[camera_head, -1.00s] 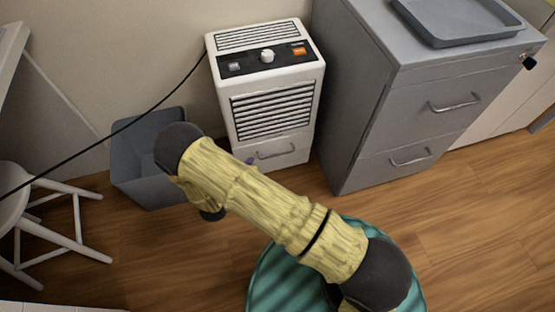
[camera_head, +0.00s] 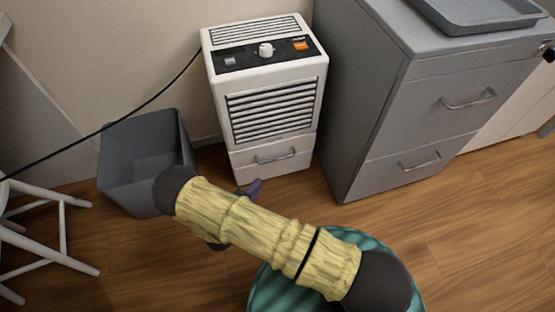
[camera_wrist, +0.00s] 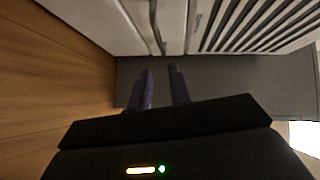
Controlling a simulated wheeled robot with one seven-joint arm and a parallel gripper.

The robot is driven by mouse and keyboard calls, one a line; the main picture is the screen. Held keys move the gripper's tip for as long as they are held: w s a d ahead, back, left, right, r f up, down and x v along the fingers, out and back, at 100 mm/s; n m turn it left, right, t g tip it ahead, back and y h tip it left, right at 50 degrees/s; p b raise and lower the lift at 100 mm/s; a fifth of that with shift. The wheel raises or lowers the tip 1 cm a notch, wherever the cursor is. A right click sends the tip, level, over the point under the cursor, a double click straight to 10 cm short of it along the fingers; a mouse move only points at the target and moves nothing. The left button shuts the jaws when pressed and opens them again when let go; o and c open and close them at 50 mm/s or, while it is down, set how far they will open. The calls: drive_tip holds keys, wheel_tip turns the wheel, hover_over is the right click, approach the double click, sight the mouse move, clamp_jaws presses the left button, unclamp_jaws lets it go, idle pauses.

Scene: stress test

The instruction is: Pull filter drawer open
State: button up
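The white dehumidifier-like unit (camera_head: 265,75) stands on the floor against the wall. Its filter drawer (camera_head: 248,172) is the lower front panel, with a grey bar handle (camera_head: 276,157); the drawer looks flush with the body. My gripper (camera_head: 254,187) shows as a purple fingertip just below and left of the handle, mostly hidden behind my arm. In the wrist view the two purple fingers (camera_wrist: 163,80) are apart with nothing between them. The handle (camera_wrist: 158,35) lies ahead of them, a short gap off, near the drawer front (camera_wrist: 110,20).
A grey bin (camera_head: 140,165) stands left of the unit, with a black cord (camera_head: 150,110) above it. A grey cabinet (camera_head: 420,110) with a tray (camera_head: 480,12) stands close on the right. A white stool (camera_head: 60,235) is at far left. Wood floor is clear at right.

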sight(277, 159)
drive_tip(key=b+x, duration=0.5)
drive_tip(key=x, duration=0.9)
drive_tip(key=shift+w+d+f+b, duration=0.1)
drive_tip(key=shift+f+b, duration=0.1)
drive_tip(key=shift+b, duration=0.2)
drive_tip(key=shift+w+d+r, duration=0.1)
drive_tip(key=shift+w+d, duration=0.15)
drive_tip(key=shift+w, duration=0.1)
clamp_jaws()
